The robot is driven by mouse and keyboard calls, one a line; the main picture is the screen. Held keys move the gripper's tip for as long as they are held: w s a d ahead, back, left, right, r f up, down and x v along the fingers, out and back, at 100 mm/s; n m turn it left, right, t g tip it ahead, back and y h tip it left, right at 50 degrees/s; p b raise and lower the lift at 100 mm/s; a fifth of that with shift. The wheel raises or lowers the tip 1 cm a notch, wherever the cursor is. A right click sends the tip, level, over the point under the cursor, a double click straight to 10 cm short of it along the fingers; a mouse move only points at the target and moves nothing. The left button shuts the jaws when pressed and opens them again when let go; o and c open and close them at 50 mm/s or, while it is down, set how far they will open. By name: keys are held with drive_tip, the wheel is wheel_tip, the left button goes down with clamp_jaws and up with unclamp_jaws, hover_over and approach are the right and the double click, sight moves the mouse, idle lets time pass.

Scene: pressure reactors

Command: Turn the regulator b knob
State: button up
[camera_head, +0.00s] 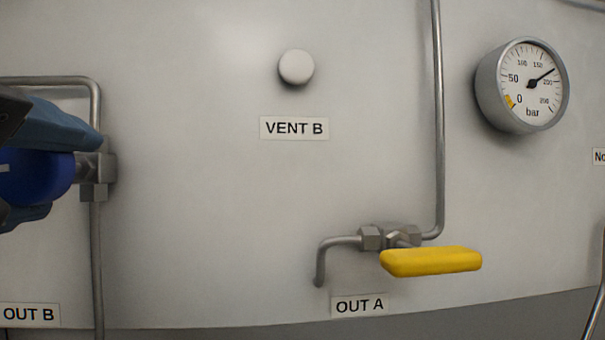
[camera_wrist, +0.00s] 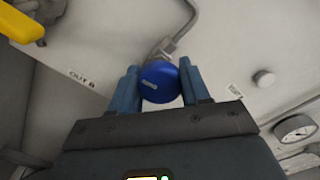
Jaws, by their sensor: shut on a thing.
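A round blue knob (camera_head: 35,176) sits at the left edge of the head view, on a metal valve fitting (camera_head: 97,168) in the pipe above the OUT B label (camera_head: 29,314). My gripper (camera_head: 40,165) is at the knob, one finger above it and one below. In the wrist view the knob (camera_wrist: 159,82) lies between the two blue fingers of my gripper (camera_wrist: 160,88), which are shut on its sides. Part of the knob is hidden by the fingers, and its left part is cut off in the head view.
A yellow lever handle (camera_head: 431,261) sticks out above the OUT A label (camera_head: 360,305). A white button (camera_head: 296,67) is above the VENT B label (camera_head: 294,128). A pressure gauge (camera_head: 523,86) is at upper right. The panel between knob and lever is clear.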

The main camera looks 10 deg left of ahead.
drive_tip(key=n+b, duration=0.1)
drive_tip(key=n, duration=0.2)
drive_tip(key=n+b, duration=0.1)
drive_tip(key=n, duration=0.3)
drive_tip(key=n+p, duration=0.1)
drive_tip(key=n, duration=0.5)
drive_tip(key=n+p, duration=0.2)
drive_tip(key=n, duration=0.3)
drive_tip(key=n+p, duration=0.2)
drive_tip(key=n, duration=0.1)
drive_tip(key=shift+n, duration=0.3)
drive_tip(key=n+p, duration=0.2)
drive_tip(key=n, duration=0.1)
drive_tip(key=shift+f, duration=0.1)
drive_tip(key=shift+f+n+p, duration=0.15)
drive_tip(key=shift+n+p, duration=0.15)
drive_tip(key=shift+n, duration=1.4)
drive_tip(key=o, duration=1.1)
drive_tip(key=shift+c, duration=0.2)
